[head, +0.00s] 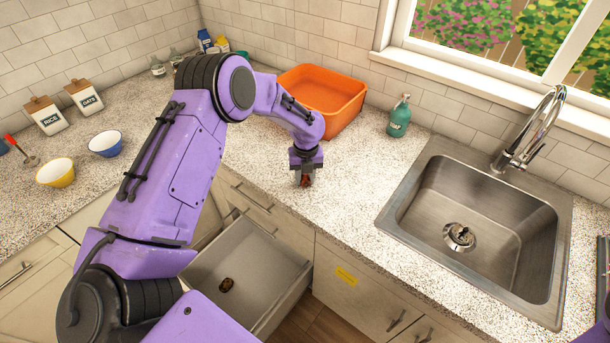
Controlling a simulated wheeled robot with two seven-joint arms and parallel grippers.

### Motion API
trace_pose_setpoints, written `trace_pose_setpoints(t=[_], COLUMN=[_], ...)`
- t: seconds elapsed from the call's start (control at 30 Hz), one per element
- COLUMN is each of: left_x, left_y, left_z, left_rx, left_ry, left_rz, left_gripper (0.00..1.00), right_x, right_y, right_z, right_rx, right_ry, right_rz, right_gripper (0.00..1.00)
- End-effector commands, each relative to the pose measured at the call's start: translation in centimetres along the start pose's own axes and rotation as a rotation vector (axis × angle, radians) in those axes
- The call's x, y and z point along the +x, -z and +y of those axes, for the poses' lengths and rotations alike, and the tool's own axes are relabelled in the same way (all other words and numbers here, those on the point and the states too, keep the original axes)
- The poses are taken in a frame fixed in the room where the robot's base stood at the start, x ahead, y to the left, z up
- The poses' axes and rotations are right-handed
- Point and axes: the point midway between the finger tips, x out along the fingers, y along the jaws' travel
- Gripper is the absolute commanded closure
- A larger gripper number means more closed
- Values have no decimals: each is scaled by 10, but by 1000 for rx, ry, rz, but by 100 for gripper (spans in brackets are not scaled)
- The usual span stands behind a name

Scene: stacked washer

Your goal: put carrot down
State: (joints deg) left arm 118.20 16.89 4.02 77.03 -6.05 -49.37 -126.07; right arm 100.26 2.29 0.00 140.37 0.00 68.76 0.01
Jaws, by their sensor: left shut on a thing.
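My left gripper (303,178) points down over the counter (345,205), just in front of the orange bin. Whether the carrot touches the counter I cannot tell. My right gripper is not in view.
An orange bin (345,120) stands behind the gripper, with a green soap bottle (399,117) to its right. The sink (480,225) is at the right. An open drawer (245,270) below holds a small brown thing (227,285). Bowls and jars stand at the left.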

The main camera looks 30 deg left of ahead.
Motion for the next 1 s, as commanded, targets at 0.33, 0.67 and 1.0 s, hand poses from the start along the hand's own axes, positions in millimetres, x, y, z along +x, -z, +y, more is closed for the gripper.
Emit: trace_pose_setpoints(t=[0.33, 0.67, 1.0], left_x=[1, -47, -116], left_y=[0, -1, 0], left_z=[0, -1, 0], left_rx=[0, -1, 0], left_ry=[0, 5, 1], left_rz=[0, -5, -1], left_gripper=[41, 41, 41], right_x=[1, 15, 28], right_y=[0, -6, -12], right_z=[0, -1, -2], right_rx=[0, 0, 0], right_ry=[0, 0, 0], right_rz=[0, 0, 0], right_gripper=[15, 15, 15])
